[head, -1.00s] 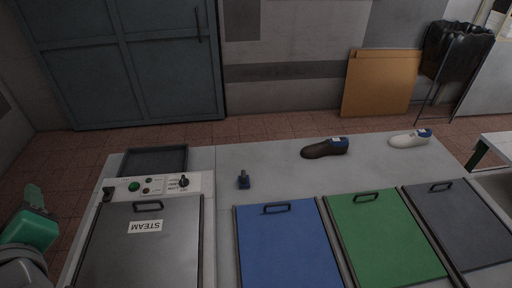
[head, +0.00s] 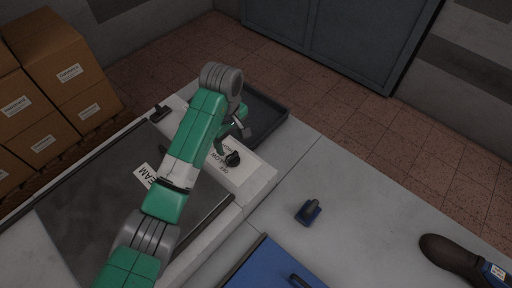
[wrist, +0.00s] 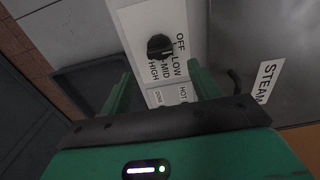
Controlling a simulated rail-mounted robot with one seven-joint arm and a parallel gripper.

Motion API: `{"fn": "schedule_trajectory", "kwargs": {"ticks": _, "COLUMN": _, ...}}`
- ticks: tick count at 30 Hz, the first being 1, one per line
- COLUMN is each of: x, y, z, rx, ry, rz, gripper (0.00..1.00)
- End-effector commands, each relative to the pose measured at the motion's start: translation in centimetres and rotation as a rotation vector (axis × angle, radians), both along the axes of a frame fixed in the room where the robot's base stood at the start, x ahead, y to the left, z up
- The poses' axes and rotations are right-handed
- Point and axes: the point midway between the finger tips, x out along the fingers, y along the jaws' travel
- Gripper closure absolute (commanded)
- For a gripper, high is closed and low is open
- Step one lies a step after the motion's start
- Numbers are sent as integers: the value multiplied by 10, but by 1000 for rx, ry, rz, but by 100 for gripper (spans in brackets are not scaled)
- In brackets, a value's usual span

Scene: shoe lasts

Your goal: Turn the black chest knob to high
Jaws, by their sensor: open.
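The black knob (head: 232,159) sits on the white control panel (head: 262,176) of the steam chest (head: 85,200). My gripper (head: 234,138) is over the panel, close to the knob. In the wrist view my gripper (wrist: 160,70) is open and empty, with its two green fingers apart and the knob ahead between their lines. I see no contact with the knob. My arm hides part of the panel and the STEAM label in the head view.
A dark tray (head: 268,115) lies behind the panel. A small blue object with a dark post (head: 309,211) stands on the grey table (head: 350,200). A blue lid (head: 270,268) and a dark shoe (head: 450,255) are to the right. Stacked boxes (head: 60,75) stand at the far left.

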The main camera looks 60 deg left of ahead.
Motion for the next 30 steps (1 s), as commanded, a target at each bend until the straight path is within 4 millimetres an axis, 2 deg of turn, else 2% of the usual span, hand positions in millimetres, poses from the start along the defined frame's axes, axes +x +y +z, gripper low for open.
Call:
{"fn": "schedule_trajectory", "kwargs": {"ticks": 6, "x": 0, "y": -1, "z": -42, "rx": -1, "ry": 2, "rz": -1, "gripper": 38}}
{"fn": "schedule_trajectory", "kwargs": {"ticks": 12, "x": 0, "y": -1, "z": -69, "rx": 0, "ry": -1, "rz": -2, "gripper": 38}}
{"fn": "schedule_trajectory", "kwargs": {"ticks": 22, "x": 1, "y": -1, "z": -75, "rx": 2, "ry": -3, "rz": -4, "gripper": 38}}
{"fn": "schedule_trajectory", "kwargs": {"ticks": 23, "x": 1, "y": -1, "z": -74, "rx": 2, "ry": -3, "rz": -4, "gripper": 42}}
{"fn": "schedule_trajectory", "kwargs": {"ticks": 29, "x": 1, "y": -1, "z": -74, "rx": 2, "ry": -3, "rz": -4, "gripper": 81}}
{"fn": "schedule_trajectory", "kwargs": {"ticks": 30, "x": 1, "y": -1, "z": -74, "rx": 2, "ry": -3, "rz": -4, "gripper": 83}}
